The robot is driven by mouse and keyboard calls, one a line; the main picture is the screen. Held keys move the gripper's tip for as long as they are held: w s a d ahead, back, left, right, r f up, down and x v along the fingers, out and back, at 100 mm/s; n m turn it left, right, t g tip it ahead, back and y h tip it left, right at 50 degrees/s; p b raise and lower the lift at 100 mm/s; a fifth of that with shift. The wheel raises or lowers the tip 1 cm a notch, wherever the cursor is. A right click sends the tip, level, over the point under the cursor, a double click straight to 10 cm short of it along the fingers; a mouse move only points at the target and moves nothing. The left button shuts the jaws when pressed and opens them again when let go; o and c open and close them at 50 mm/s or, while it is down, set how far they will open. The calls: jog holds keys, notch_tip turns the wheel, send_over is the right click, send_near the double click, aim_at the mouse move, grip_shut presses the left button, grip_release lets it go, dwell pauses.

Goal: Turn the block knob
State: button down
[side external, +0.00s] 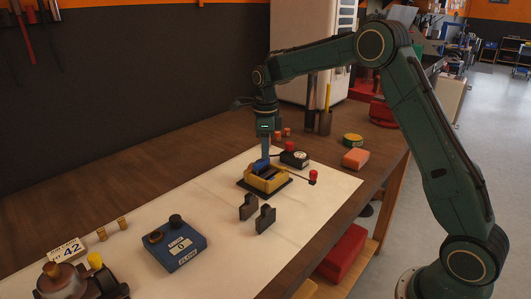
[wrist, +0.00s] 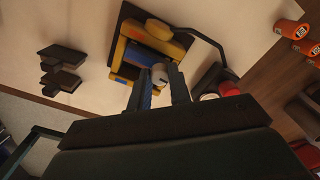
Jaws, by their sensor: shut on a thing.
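The yellow block (side external: 268,184) with a dark base stands on the pale mat. It also shows in the wrist view (wrist: 133,53), with a dark middle and a blue part. My gripper (side external: 265,155) points down onto the block from above. In the wrist view my gripper's two fingers (wrist: 161,90) are shut on a small pale round knob (wrist: 160,74) at the block's edge. The fingers and the shadow hide part of the knob, so its turn angle cannot be told.
Two dark upright brackets (side external: 265,217) stand in front. A blue box (side external: 175,246) lies further left. The mat between box and brackets is clear.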

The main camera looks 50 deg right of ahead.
dwell(0.3)
jog(key=c, duration=1.3)
grip_release()
jog(key=shift+r, duration=0.15)
notch_tip(320, 180, up, 14)
jog(key=shift+f, duration=0.2)
